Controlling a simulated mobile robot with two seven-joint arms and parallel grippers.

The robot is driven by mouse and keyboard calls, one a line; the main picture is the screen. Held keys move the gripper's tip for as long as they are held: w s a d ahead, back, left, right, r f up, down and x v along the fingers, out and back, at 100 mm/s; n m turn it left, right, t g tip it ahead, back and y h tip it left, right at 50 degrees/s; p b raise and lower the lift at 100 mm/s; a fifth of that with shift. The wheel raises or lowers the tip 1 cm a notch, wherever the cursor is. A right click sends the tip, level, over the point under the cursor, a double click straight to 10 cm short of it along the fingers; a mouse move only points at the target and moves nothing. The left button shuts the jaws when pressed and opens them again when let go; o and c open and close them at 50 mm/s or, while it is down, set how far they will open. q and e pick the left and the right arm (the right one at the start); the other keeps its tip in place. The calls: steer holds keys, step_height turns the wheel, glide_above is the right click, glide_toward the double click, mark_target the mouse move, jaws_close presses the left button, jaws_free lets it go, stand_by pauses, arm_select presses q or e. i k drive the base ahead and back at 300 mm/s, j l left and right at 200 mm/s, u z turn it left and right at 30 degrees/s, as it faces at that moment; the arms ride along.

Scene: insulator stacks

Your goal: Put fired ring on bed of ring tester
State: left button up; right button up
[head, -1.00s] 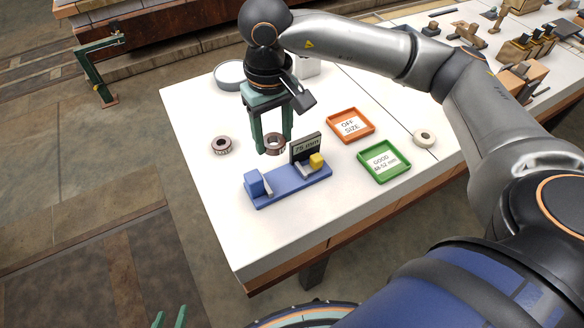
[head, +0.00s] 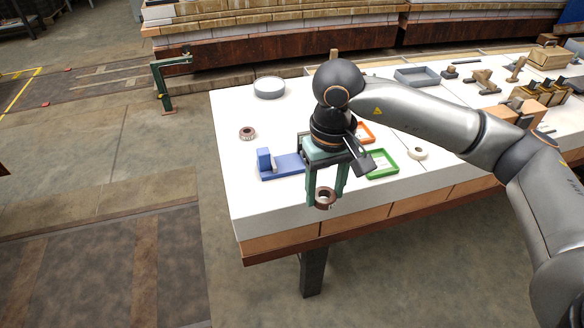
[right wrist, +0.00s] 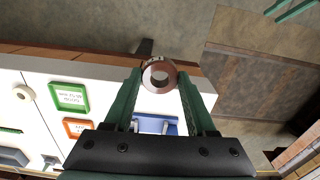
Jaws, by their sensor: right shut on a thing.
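My right gripper (head: 324,197) is shut on a brown ring (head: 328,206), held in front of the ring tester near the table's front edge. In the right wrist view the ring (right wrist: 148,81) sits between the green fingertips. The blue ring tester (head: 291,163) stands on the table behind the gripper. Its blue end block shows at left, while my gripper hides its right part and display. Part of the tester also shows between the fingers in the right wrist view (right wrist: 155,123). My left gripper (right wrist: 287,9) shows at that view's top right corner, its green fingers apart.
A second brown ring (head: 247,133) lies left of the tester. A green tray (head: 383,164), an orange tray (head: 367,131) and a pale ring (head: 418,153) are to the right. A round grey dish (head: 269,88) stands at the back. The table's front left is clear.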

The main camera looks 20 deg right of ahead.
mark_target(286, 163)
steer(key=k+z, duration=0.1)
steer(key=z, duration=0.4)
steer(key=k+z, duration=0.15)
steer(key=z, duration=0.35)
steer(key=i+j+z, duration=0.2)
steer(key=j+z, duration=0.25)
steer(key=i+j, duration=0.1)
steer(key=j, duration=0.45)
steer(key=i+j, duration=0.1)
steer(key=j, duration=0.95)
steer(key=i+j, duration=0.15)
steer(key=j, duration=0.4)
steer(key=i+j, duration=0.1)
steer(key=j, duration=0.45)
